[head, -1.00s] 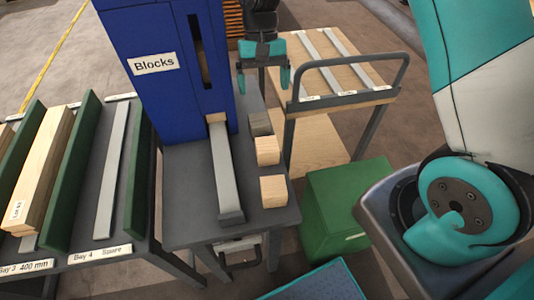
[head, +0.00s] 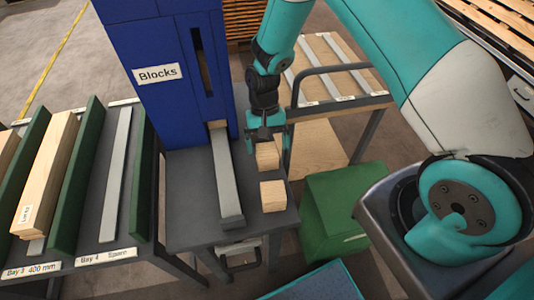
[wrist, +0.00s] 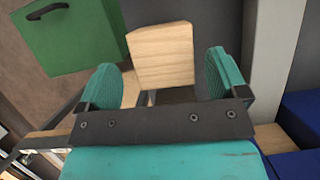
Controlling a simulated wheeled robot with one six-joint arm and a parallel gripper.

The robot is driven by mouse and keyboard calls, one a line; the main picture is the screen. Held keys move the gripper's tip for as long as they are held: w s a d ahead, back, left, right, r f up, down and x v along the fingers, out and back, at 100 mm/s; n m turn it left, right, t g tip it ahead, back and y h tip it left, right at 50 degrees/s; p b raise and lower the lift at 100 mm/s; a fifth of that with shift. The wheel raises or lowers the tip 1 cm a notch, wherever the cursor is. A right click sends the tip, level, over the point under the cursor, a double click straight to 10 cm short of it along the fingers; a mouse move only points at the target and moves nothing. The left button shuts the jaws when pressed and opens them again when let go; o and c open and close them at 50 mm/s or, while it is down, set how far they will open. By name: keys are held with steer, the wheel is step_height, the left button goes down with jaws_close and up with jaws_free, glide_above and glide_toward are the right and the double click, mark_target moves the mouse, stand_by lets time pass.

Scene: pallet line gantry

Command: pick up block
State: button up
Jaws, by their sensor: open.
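Two pale wooden blocks stand on the dark grey bench in the head view: a farther block (head: 267,156) and a nearer block (head: 273,196). My gripper (head: 267,138) is open, pointing down at the far end of the farther block, partly overlapping it in the picture. In the wrist view a wooden block (wrist: 161,55) lies just beyond the spread teal fingers of my gripper (wrist: 162,80), roughly centred between them. A dark grey surface (wrist: 176,95) shows between the fingers. No block is held. Whether the fingers touch anything cannot be told.
The blue Blocks magazine (head: 165,110) stands left of my gripper, with a grey rail (head: 226,185) in front. A trolley with a raised handle (head: 345,68) is close on the right. A green box (head: 345,200) stands right of the bench (head: 190,205).

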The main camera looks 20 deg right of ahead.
mark_target(267, 150)
steer(key=p+x, duration=0.1)
steer(key=x, duration=0.3)
steer(key=shift+s+a, duration=0.2)
steer(key=c, duration=1)
step_height(267, 150, up, 20)
steer(key=b, duration=0.2)
steer(key=shift+b, duration=0.3)
